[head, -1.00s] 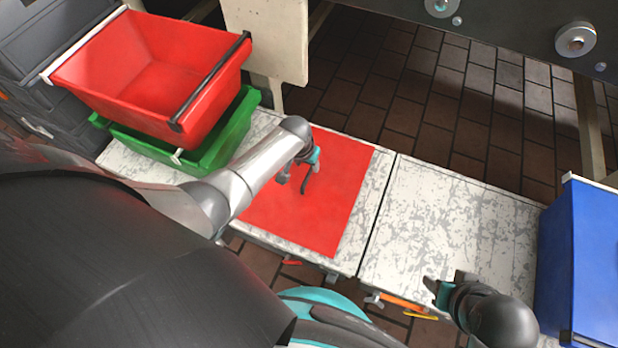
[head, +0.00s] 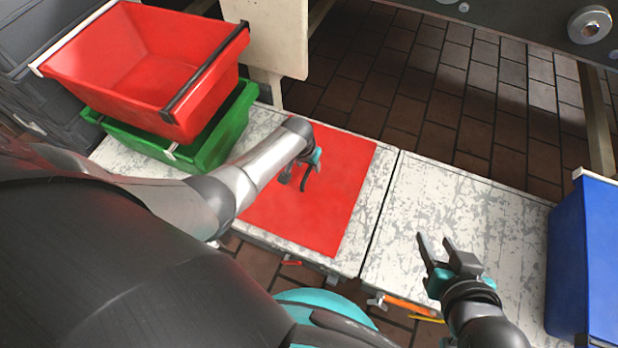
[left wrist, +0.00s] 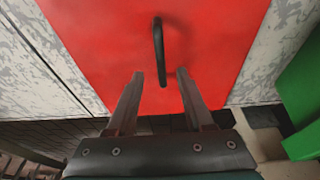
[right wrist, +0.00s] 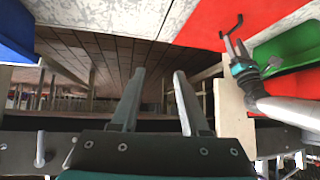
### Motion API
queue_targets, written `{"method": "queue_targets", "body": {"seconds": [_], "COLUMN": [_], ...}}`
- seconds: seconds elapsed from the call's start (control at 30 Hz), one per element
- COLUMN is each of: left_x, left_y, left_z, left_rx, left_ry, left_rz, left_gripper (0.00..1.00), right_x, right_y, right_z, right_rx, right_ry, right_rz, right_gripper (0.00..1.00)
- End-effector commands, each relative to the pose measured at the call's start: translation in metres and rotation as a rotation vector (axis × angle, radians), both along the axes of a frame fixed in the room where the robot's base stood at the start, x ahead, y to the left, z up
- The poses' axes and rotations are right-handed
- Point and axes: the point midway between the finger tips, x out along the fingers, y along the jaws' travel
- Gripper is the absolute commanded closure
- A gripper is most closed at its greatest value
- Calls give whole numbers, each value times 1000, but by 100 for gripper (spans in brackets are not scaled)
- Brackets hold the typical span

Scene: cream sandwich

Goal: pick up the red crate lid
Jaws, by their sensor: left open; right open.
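The red crate lid (head: 340,195) lies flat on the white worn table, and it also shows in the left wrist view (left wrist: 100,30). A dark handle (left wrist: 158,50) stands on the lid in the left wrist view. My left gripper (head: 297,183) is over the lid, open, with the handle ahead of and between its fingers in the left wrist view; I see no grip on it. My right gripper (head: 433,243) is open and empty over the table to the right of the lid.
A red crate (head: 150,75) sits in a green crate (head: 215,145) on the table's left end. A blue crate (head: 590,260) stands at the right end. The table (head: 480,215) between lid and blue crate is clear. Grey crates (head: 50,50) are at the far left.

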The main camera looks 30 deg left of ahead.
Motion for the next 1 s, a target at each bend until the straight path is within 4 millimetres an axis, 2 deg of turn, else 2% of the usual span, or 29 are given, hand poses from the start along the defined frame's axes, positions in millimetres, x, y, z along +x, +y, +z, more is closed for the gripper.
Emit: {"method": "queue_targets", "body": {"seconds": [0.5,1.0], "left_x": [3,7], "left_y": [2,2], "left_z": [-18,-34], "left_rx": [1,0], "left_ry": [-1,-1], "left_rz": [0,0], "left_gripper": [48,48], "right_x": [13,9], "right_y": [33,54], "right_z": [6,22], "right_rx": [139,286], "right_ry": [-255,-493], "right_rz": [27,25], "right_gripper": [55,55]}}
